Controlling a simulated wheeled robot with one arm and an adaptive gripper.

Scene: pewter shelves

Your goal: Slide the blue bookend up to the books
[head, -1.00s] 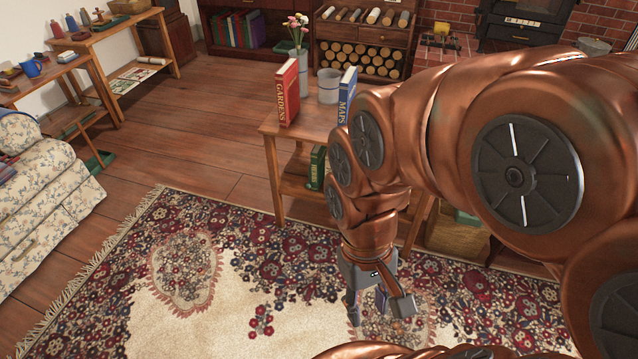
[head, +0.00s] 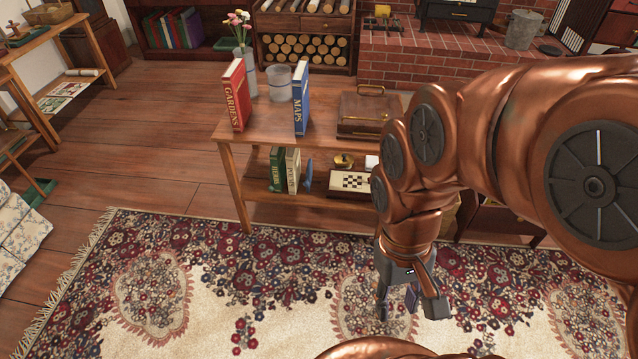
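The blue bookend (head: 307,174) stands on the lower shelf of the wooden table, a little right of the books. The books are a green one (head: 277,170) and a cream one (head: 293,170), upright side by side. A narrow gap seems to part the bookend from the cream book. My gripper (head: 410,309) hangs over the rug in front of the table, lower right of the bookend and well apart from it. It points down, its fingers are spread, and nothing shows between them.
The wooden table (head: 200,137) bears a red book (head: 234,95), a blue book (head: 301,98), a glass jar (head: 279,84) and a brown case (head: 367,112) on top. A checkered board (head: 352,182) lies right of the bookend on the lower shelf. The rug (head: 250,290) before it is clear.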

